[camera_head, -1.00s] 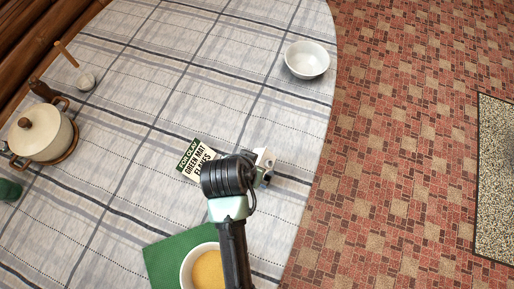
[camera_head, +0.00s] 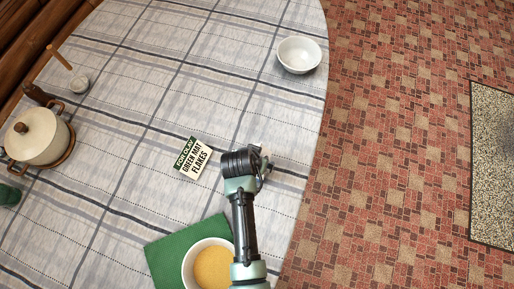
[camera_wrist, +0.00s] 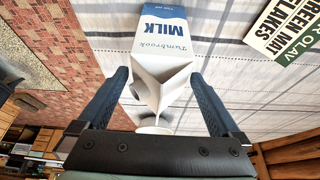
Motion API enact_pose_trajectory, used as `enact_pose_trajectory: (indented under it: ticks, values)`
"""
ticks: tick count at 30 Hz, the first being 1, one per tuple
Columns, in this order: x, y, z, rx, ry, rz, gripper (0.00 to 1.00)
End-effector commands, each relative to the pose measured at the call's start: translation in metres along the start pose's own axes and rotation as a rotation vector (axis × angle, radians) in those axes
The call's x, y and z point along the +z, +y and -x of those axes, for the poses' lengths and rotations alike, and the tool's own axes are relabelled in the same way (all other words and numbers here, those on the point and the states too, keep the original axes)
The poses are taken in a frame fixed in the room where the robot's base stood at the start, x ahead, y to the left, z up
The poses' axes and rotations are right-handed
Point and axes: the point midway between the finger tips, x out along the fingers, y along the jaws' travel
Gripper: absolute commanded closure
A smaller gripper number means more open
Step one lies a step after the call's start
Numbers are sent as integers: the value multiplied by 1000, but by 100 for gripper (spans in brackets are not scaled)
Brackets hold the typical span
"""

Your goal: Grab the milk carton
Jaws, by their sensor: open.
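The milk carton (camera_wrist: 165,42) is white and blue with "MILK" on its side. In the wrist view it is in the upper middle, its folded white top and round cap towards me. My gripper (camera_wrist: 160,76) is open, with one dark finger on each side of the carton's top. I see gaps between both fingers and the carton. In the head view my gripper (camera_head: 264,168) is at the table's right side, and my wrist hides most of it and the carton.
A bowl of yellow food (camera_head: 212,268) on a green mat (camera_head: 165,262) is in front. A white bowl (camera_head: 299,55) stands behind, a pot (camera_head: 38,142) far left. Tiled floor (camera_head: 390,150) lies right.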

Motion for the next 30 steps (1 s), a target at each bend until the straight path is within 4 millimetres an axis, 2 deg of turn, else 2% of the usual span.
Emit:
enact_pose_trajectory:
  ticks: [6, 16, 30]
  values:
    - [-1, 0, -20, -1, 1, 0, 0]
    - [0, 0, -24, -1, 0, -1, 2]
    - [0, 0, -23, -1, 0, 0, 86]
